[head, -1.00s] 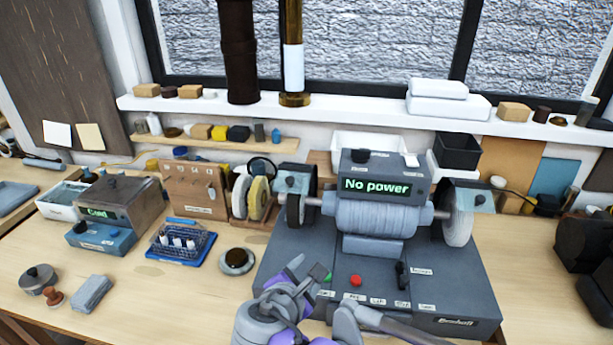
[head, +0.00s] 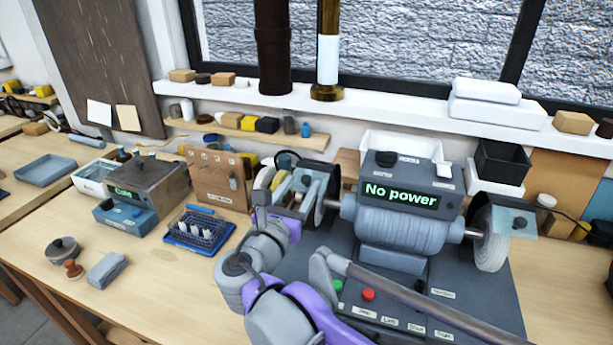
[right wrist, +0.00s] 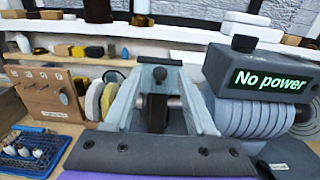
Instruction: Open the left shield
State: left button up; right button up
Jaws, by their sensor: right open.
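The bench grinder (head: 405,225) stands on the bench, and its display reads "No power". The left shield (head: 318,190) sits at the grinder's left wheel (head: 327,205), partly hidden by my right gripper in the head view. The shield carries a dark round knob (right wrist: 158,76), seen in the right wrist view. My right gripper (head: 300,178) is open at the shield. In the right wrist view its two pale fingers (right wrist: 160,88) stand on either side of the knob, apart from each other. I cannot tell whether they touch it. My left gripper is not in view.
The right shield (head: 518,222) and right wheel (head: 490,237) are at the grinder's other end.

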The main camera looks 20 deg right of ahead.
aim_at(305, 179)
jog(key=shift+x, duration=1.95)
grip_shut()
